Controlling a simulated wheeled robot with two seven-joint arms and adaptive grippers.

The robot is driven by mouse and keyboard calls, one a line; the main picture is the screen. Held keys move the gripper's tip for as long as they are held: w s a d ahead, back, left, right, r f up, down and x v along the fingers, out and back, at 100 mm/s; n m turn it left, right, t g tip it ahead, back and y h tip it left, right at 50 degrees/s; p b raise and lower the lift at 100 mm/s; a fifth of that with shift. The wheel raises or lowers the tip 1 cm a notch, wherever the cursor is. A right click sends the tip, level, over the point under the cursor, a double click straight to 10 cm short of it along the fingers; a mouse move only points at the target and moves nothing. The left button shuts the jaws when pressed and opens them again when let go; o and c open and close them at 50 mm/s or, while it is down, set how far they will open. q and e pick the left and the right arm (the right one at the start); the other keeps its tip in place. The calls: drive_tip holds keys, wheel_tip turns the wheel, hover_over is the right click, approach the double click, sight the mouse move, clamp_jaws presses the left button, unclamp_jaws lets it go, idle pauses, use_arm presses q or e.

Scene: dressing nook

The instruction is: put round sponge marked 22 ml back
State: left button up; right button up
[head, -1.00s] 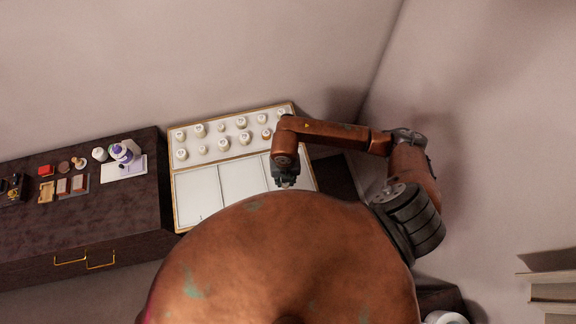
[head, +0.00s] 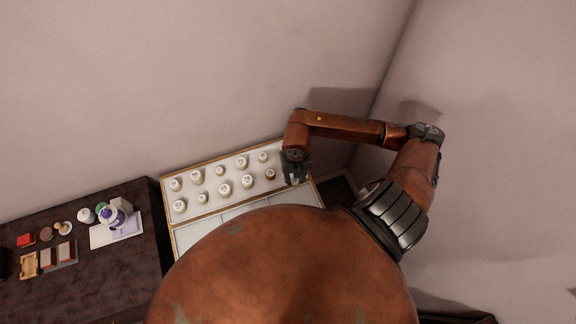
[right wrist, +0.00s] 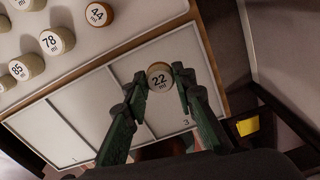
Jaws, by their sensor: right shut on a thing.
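The round sponge marked 22 ml (right wrist: 160,76) is held between the two fingertips of my right gripper (right wrist: 160,84) in the right wrist view, its label facing the camera. It appears over the bare compartment part of the white tray (right wrist: 113,82), close to the tray's rim; its height above the tray is hard to tell. In the head view my right gripper (head: 296,176) is at the right end of the tray (head: 200,237), and the sponge cannot be made out there. My left gripper is not in view.
Several round pieces stand in rows on the tray, including ones marked 44 ml (right wrist: 97,14), 78 (right wrist: 56,41) and 85 (right wrist: 26,67). A dark cabinet top (head: 95,270) at left holds a purple-and-white bottle (head: 112,215) and small items. The wall is close behind.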

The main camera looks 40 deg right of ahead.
drive_tip(key=w+d+f, duration=0.1)
drive_tip(key=w+f, duration=0.1)
drive_tip(key=w+d+f, duration=0.2)
drive_tip(key=w, duration=0.1)
drive_tip(key=w+d+f+p, duration=0.1)
drive_tip(key=w+f, duration=0.1)
drive_tip(key=f, duration=0.1)
drive_tip(key=shift+w+d, duration=0.25)
drive_tip(key=shift+w, duration=0.1)
drive_tip(key=shift+w+d+f, duration=0.1)
drive_tip(key=shift+w+f, duration=0.1)
drive_tip(key=shift+f, duration=0.05)
drive_tip(key=shift+w+d+f, duration=0.1)
drive_tip(key=shift+w+f, duration=0.05)
drive_tip(key=shift+f, duration=0.05)
wheel_tip(320, 180, down, 3)
drive_tip(key=shift+d+p, duration=0.1)
drive_tip(key=shift+p, duration=0.4)
drive_tip(key=shift+w+f, duration=0.1)
drive_tip(key=shift+f, duration=0.1)
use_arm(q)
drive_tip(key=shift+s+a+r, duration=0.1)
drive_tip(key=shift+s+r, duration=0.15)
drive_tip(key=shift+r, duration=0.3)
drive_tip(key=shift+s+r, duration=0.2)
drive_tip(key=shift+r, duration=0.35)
